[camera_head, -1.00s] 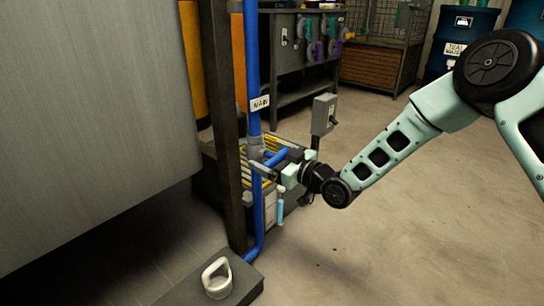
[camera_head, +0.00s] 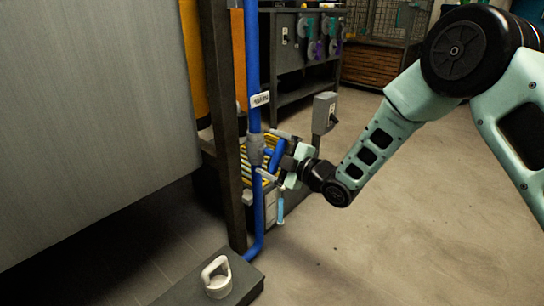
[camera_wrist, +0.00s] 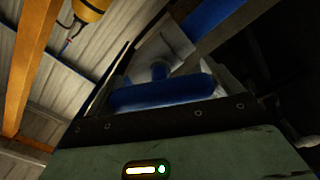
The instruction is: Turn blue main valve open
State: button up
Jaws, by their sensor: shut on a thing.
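The blue main valve's handle (camera_head: 278,153) is a short blue bar on a grey valve body (camera_head: 255,150). The body sits on a vertical blue pipe (camera_head: 252,50) with a white tag (camera_head: 260,99). In the head view the handle stands steeply tilted, its upper end leaning right. My gripper (camera_head: 274,156) is shut on the handle, one finger above and one below. In the wrist view the blue handle (camera_wrist: 165,92) lies across between my fingers, with the grey body and blue pipe (camera_wrist: 215,12) behind it. The fingers partly hide the handle's ends.
A dark post (camera_head: 226,130) and a large grey tank (camera_head: 90,110) stand left of the pipe. A white handle (camera_head: 216,277) on a dark block is at the front. Open floor (camera_head: 420,230) lies right.

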jog(key=n+b, duration=0.2)
jog(key=n, duration=0.4)
jog(key=shift+f, duration=0.15)
dwell(0.6)
jog(key=o, duration=0.7)
jog(key=shift+s+d, duration=0.1)
jog(key=shift+s+d+p, duration=0.15)
jog(key=shift+d+p, duration=0.1)
jog(key=shift+p, duration=0.05)
jog(key=p+v, duration=0.6)
jog(key=v, duration=1)
jog(key=shift+s+d, duration=0.25)
jog(key=shift+d, duration=0.05)
